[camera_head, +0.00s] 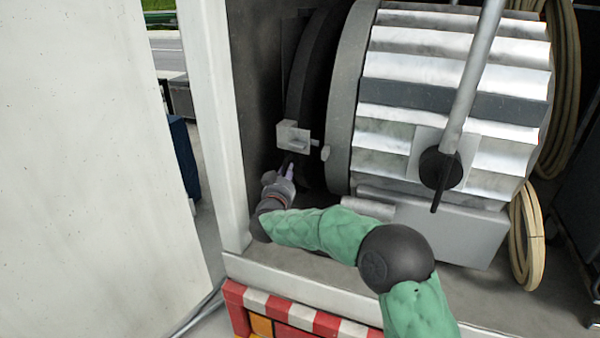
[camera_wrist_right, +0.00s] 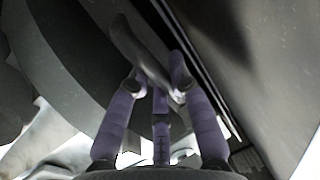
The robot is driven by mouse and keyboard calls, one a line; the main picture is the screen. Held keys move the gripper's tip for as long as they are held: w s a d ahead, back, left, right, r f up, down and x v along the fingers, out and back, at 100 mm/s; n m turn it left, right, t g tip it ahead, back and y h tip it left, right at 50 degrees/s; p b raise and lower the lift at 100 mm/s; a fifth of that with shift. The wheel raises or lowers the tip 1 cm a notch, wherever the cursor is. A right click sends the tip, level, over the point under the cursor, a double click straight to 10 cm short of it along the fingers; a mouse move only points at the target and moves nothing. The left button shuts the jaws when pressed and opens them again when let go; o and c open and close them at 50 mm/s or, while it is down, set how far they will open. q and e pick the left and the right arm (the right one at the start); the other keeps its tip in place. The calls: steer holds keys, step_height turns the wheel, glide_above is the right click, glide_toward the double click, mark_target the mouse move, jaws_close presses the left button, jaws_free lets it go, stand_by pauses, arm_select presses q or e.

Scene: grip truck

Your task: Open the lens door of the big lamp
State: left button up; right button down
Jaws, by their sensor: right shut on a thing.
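The big lamp (camera_head: 455,85) is a ribbed grey-white drum lying on its side in the truck bay. The lens door (camera_head: 305,75) is the dark ring at its left end; a dark gap shows between it and the drum's grey rim (camera_head: 345,110). A pale latch block (camera_head: 292,136) sits at the door's lower edge. My right gripper (camera_head: 287,170) is just below this block. In the right wrist view, its purple fingers (camera_wrist_right: 160,85) are shut on a curved grey handle (camera_wrist_right: 139,52). The handle's far end is unclear. My left gripper is out of view.
A bay post (camera_head: 220,120) and wall stand close left of my right gripper. A slanted grey pole (camera_head: 470,85) crosses the lamp's front. Coiled hoses (camera_head: 527,235) hang at right. The bay sill (camera_head: 300,285) runs below my right arm.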

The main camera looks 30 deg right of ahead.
steer(key=shift+w+a+r, duration=0.2)
steer(key=shift+w+a, duration=0.3)
steer(key=shift+w, duration=0.3)
steer(key=c, duration=1.1)
jaws_free()
steer(key=shift+a+f, duration=0.1)
steer(key=v, duration=1.2)
steer(key=shift+w+a+f, duration=0.1)
